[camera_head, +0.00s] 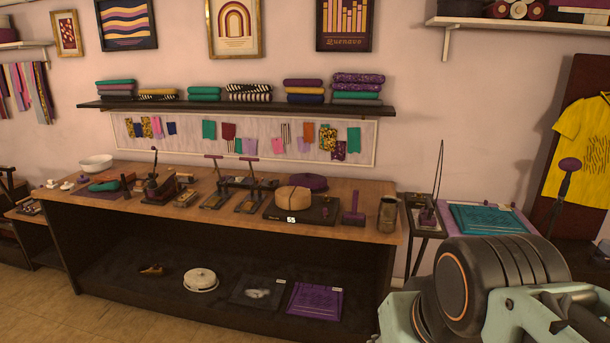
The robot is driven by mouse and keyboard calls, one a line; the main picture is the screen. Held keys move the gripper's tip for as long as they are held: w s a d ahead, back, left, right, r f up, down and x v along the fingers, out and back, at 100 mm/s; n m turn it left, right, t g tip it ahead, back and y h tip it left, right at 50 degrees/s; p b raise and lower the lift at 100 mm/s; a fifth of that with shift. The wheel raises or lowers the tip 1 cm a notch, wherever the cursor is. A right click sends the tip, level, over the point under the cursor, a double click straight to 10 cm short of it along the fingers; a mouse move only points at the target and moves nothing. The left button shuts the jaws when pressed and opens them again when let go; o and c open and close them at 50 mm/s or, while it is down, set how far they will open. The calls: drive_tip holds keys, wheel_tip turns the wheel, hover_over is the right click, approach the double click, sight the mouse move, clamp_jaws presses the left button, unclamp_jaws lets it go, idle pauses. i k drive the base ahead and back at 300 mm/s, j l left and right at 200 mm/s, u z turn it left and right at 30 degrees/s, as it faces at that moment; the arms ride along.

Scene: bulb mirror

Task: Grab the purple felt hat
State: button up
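A low, round purple thing (308,182), which looks like the purple felt hat, lies on the wooden worktable (360,195). It is towards the back edge, right of the table's middle. A tan round block (293,199) with a cord around it stands in front and covers part of it. Only my arm, with a dark ribbed joint and pale green shell, shows at the lower right. My gripper's fingers are not in view. No part of my arm touches the table or the purple thing in this view.
The tan block stands on a dark board (271,208). Metal stands (250,195) are to its left; a purple-handled tool (354,208) and a metal can (388,214) are to its right. A fabric shelf (240,106) hangs above. A side table holds a teal panel (488,218).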

sight(316, 184)
drive_tip(key=i+j, duration=0.1)
drive_tip(key=i, duration=0.35)
drive_tip(key=i+z, duration=0.1)
drive_tip(key=i, duration=0.35)
drive_tip(key=i+j+z, duration=0.1)
drive_tip(key=i, duration=0.35)
drive_tip(key=i+j, duration=0.25)
drive_tip(key=i, duration=0.2)
drive_tip(key=i+j+z, duration=0.1)
drive_tip(key=i, duration=0.3)
